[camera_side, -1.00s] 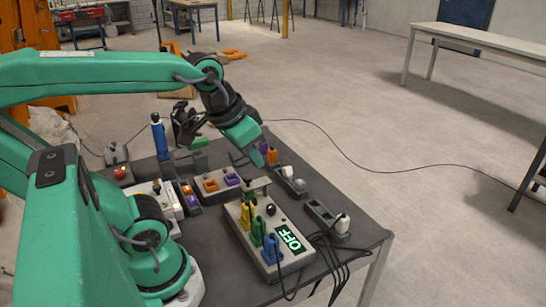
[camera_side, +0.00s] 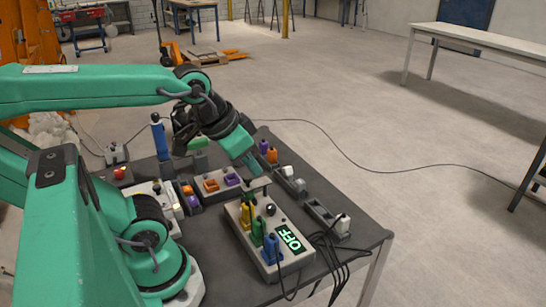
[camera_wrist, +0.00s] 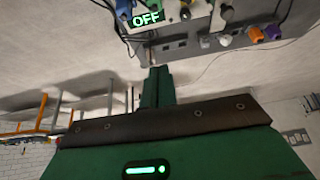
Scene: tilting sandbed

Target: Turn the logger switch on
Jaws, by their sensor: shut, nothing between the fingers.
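The logger is a light grey box (camera_side: 275,256) on the dark table, with a lit green display (camera_side: 290,238) reading OFF. Yellow, green and blue plugs stand along the box's left side. A small black knob (camera_side: 271,210) is on its top; I cannot tell whether it is the switch. A flat dark piece on a short stem (camera_side: 257,183) stands at the box's far end. My gripper (camera_side: 254,169) is shut and empty, pointing down just above that far end. Its green fingers also show in the wrist view (camera_wrist: 158,85).
A tray with orange and purple blocks (camera_side: 217,185) is left of the gripper. Grey socket strips (camera_side: 325,218) lie to the right. Black cables (camera_side: 328,255) bunch at the box's right end. A blue-handled tool (camera_side: 159,138) stands at the back left.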

